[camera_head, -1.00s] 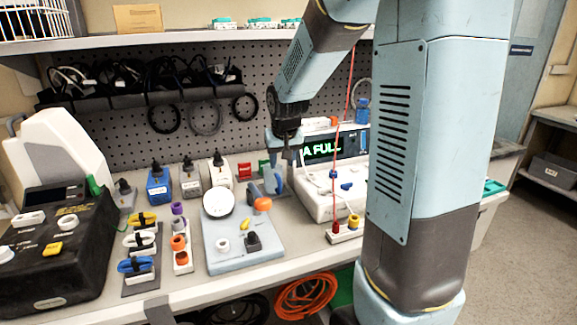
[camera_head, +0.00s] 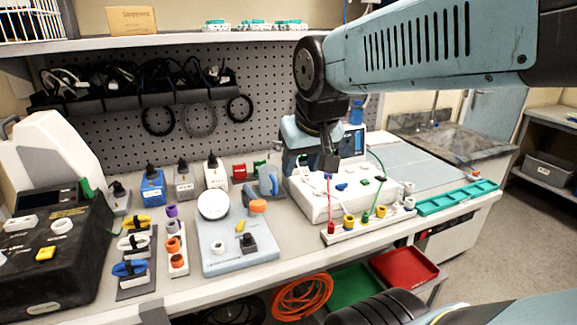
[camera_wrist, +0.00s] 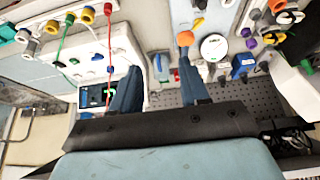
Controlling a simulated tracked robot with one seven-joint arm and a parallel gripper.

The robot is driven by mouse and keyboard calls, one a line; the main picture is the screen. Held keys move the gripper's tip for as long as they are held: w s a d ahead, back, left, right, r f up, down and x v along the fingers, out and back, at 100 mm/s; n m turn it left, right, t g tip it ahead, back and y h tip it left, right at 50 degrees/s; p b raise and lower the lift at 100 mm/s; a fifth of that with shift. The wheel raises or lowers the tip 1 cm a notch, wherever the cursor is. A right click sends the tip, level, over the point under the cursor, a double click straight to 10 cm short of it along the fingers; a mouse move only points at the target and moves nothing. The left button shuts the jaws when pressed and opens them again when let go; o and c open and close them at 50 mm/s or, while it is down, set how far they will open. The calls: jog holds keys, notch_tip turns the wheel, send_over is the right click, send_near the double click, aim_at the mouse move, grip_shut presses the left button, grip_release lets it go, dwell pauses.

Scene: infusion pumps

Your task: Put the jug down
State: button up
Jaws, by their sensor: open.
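A small translucent blue-grey jug (camera_head: 268,181) stands upright on the bench, behind the pale blue scale-like board and left of the white pump. In the wrist view, the jug (camera_wrist: 161,68) shows small between my two spread fingers, with nothing gripped. My gripper (camera_head: 328,160) is open and empty, right of the jug and above the back of the white pump, apart from the jug. My gripper also shows in the wrist view (camera_wrist: 158,80).
The white pump (camera_head: 335,198) with its screen and coloured leads is under my gripper. A shelf (camera_head: 180,39) overhangs the bench.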

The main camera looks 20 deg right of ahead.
jog(key=s, duration=0.1)
jog(key=s+d, duration=0.1)
jog(key=s, duration=0.1)
jog(key=shift+s+d, duration=0.15)
jog(key=shift+s, duration=0.1)
dwell(1.9)
jog(key=shift+c, duration=0.4)
